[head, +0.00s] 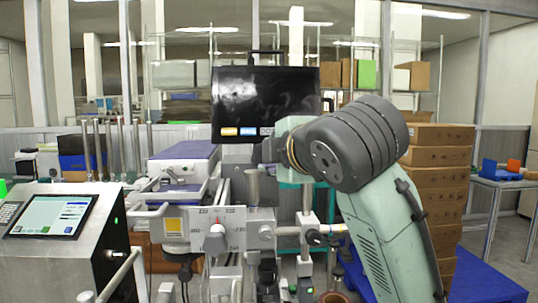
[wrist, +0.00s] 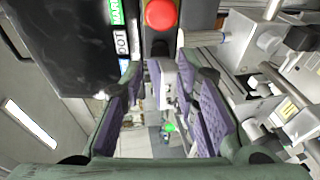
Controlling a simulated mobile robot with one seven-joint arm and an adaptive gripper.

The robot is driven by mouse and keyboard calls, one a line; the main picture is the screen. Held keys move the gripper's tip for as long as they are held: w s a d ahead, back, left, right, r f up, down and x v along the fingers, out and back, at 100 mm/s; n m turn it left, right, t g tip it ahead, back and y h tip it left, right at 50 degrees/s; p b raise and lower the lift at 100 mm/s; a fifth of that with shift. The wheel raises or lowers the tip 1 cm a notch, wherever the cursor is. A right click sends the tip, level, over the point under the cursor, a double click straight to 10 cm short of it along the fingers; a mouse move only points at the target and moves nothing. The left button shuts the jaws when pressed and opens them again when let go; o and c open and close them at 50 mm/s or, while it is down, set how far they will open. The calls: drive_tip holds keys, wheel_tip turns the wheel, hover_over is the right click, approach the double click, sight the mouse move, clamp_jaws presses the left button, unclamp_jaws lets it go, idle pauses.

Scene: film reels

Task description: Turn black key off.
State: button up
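My gripper (wrist: 160,76) is open in the wrist view, its two purple-padded fingers spread apart. A pale grey block (wrist: 165,82) shows between the fingers; I cannot tell whether either finger touches it. I cannot tell for sure whether this dark part is the black key. In the head view the wrist and forearm of my arm hide most of the gripper, and no key can be made out clearly there.
A black monitor (head: 265,98) stands behind the gripper; it fills the upper left of the wrist view (wrist: 60,40). A machine with a dial plate (head: 236,232) is below. A console with a lit screen (head: 52,216) stands left. Stacked boxes (head: 436,180) stand right.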

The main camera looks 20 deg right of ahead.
drive_tip(key=v, duration=0.8)
drive_tip(key=shift+s, duration=0.2)
